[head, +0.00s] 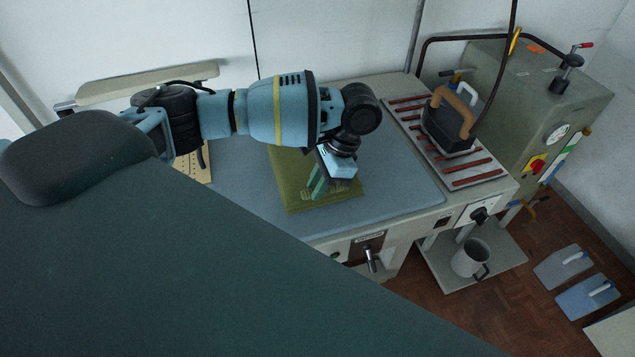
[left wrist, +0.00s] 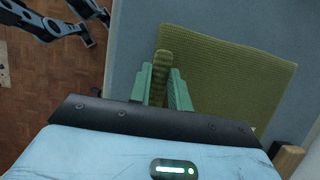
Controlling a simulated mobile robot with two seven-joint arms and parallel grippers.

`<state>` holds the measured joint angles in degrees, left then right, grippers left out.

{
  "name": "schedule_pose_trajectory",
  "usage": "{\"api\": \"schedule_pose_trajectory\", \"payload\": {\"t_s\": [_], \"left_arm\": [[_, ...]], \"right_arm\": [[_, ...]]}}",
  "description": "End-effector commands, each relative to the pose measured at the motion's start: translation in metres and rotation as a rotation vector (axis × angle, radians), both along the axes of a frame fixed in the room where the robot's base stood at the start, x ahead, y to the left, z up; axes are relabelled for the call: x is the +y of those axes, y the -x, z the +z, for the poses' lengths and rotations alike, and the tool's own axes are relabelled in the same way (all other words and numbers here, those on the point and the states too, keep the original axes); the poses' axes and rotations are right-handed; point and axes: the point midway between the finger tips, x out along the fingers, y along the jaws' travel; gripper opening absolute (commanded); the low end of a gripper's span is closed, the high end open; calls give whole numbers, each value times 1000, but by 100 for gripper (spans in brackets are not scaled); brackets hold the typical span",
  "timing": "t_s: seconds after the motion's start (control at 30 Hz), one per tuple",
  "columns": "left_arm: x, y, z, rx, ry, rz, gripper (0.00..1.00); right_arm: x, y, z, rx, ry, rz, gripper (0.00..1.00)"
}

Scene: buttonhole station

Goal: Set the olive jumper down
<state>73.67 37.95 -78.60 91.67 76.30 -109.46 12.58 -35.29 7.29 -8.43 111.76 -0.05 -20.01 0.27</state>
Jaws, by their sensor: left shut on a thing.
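The olive jumper (head: 293,180) is a flat folded rectangle on the blue-grey padded table top (head: 400,190). It also shows in the left wrist view (left wrist: 230,80), lying beyond and to the right of the fingers. My left gripper (head: 317,186) points down over the jumper. Its green fingers (left wrist: 162,85) are shut on a raised fold of olive cloth between them. Most of the jumper looks flat against the pad; whether its underside fully touches cannot be told. My left wrist hides part of it in the head view.
A black iron (head: 447,128) with a tan handle stands on a red-barred rest (head: 465,178) to the right. A grey boiler (head: 540,95) is behind it. A tan perforated board (head: 199,168) lies left. The pad is clear right of the jumper.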

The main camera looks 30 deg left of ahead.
Motion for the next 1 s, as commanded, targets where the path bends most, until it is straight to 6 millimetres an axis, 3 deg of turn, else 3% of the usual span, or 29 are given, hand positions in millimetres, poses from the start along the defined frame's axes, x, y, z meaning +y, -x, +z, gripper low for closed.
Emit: {"api": "schedule_pose_trajectory", "payload": {"t_s": [0.13,0.17,0.3,0.67,0.83,1.0], "left_arm": [[0,0,-2,0,0,0,0],[0,0,-2,0,0,0,23],[0,0,-1,0,0,0,41],[-1,-1,3,-1,1,0,41],[-7,-7,22,-2,2,-1,41],[-15,-18,56,-6,-1,-1,41]], "right_arm": [[0,0,0,0,0,0,0],[0,0,0,0,0,0,0],[0,0,0,0,0,0,0],[0,0,0,1,0,0,0],[0,2,-3,7,0,0,0],[0,0,-1,1,0,0,0]]}}
